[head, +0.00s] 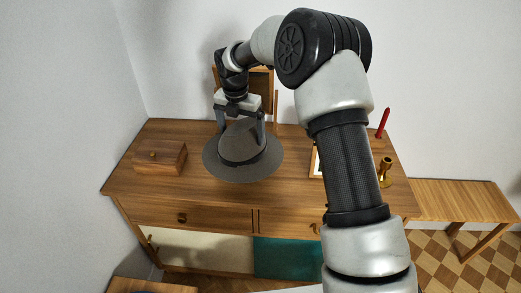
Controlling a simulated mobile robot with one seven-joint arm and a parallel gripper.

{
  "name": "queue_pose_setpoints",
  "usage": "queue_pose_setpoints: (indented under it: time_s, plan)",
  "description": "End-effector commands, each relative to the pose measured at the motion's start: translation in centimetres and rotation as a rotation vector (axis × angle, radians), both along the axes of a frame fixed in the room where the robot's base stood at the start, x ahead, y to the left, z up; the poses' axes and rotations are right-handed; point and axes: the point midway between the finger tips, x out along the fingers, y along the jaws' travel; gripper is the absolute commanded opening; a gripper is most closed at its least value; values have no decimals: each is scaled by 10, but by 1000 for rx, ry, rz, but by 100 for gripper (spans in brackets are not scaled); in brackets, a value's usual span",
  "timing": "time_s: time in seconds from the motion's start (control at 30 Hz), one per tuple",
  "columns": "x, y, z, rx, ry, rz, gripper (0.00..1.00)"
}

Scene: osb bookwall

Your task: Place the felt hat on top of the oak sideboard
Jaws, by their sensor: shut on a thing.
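The grey felt hat (270,163) has a round wide brim and a darker band. It is at the top of the oak sideboard (185,198), near the middle of its left half. My gripper (241,133) comes down from above and is shut on the hat's crown. The brim looks close to level. I cannot tell whether it touches the sideboard's top or hangs just above it.
A small wooden box (160,157) stands left of the hat. A picture frame (316,162), a brass candlestick (385,172) and a red candle (382,122) are to the right. A wooden frame (276,100) stands behind my gripper. A bench (465,200) adjoins at right.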

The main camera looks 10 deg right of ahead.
Motion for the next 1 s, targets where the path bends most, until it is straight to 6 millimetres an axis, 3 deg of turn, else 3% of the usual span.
queue_pose_setpoints:
  time_s: [0.1, 0.27, 0.5, 1.0]
  plan:
    - [10, 10, 5, 1, -1, 179, 68]
    - [14, 15, -5, -1, 2, 286, 68]
    - [14, 15, -48, -2, 4, 295, 68]
    - [14, 16, -97, -1, 1, 292, 68]
